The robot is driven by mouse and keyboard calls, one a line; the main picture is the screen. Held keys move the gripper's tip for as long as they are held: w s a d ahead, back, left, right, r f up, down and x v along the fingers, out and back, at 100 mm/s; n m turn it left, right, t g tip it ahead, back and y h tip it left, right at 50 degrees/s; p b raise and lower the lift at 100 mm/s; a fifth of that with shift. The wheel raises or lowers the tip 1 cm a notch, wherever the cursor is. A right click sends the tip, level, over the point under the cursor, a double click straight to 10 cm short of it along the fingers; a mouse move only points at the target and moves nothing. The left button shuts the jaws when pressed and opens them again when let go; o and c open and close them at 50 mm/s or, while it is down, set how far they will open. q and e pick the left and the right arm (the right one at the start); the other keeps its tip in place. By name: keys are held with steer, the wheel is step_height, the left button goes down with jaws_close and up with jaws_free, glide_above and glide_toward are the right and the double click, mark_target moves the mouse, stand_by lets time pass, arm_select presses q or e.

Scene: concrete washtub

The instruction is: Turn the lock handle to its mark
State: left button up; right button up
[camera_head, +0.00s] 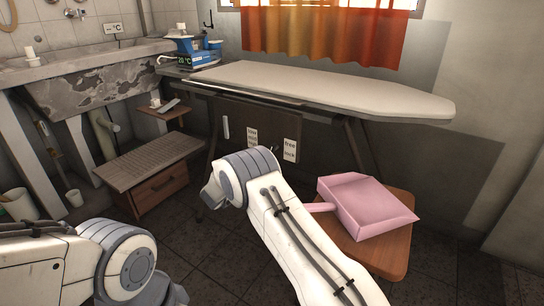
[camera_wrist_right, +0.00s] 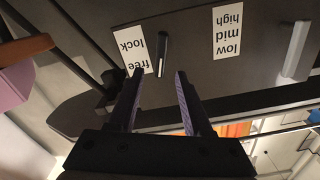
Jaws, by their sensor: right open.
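The lock handle (camera_wrist_right: 162,50) is a short dark bar on the dark panel (camera_wrist_right: 200,85) under the ironing board, beside the white free/lock label (camera_wrist_right: 137,52). It stands about upright in the right wrist view, where the writing appears upside down. I cannot tell which word it points to. My right gripper (camera_wrist_right: 159,72) is open, its two fingertips to either side of the handle's lower end in that view, with gaps showing. In the head view the free/lock label (camera_head: 290,150) shows, but my right arm hides the gripper. My left gripper is out of view.
A low/mid/high label (camera_wrist_right: 227,30) and a pale handle (camera_wrist_right: 297,48) share the panel. The ironing board (camera_head: 330,90) overhangs it. A pink dustpan (camera_head: 365,205) lies on a wooden stool (camera_head: 395,255) at right. A low slatted bench (camera_head: 150,165) stands left.

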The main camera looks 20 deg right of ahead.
steer(key=b+x, duration=0.2)
steer(key=x, duration=0.3)
steer(key=shift+w+d+f, duration=0.15)
steer(key=shift+w+d, duration=0.1)
steer(key=shift+d, duration=0.05)
steer(key=shift+w+d+b, duration=0.35)
steer(key=shift+d, duration=0.05)
jaws_close()
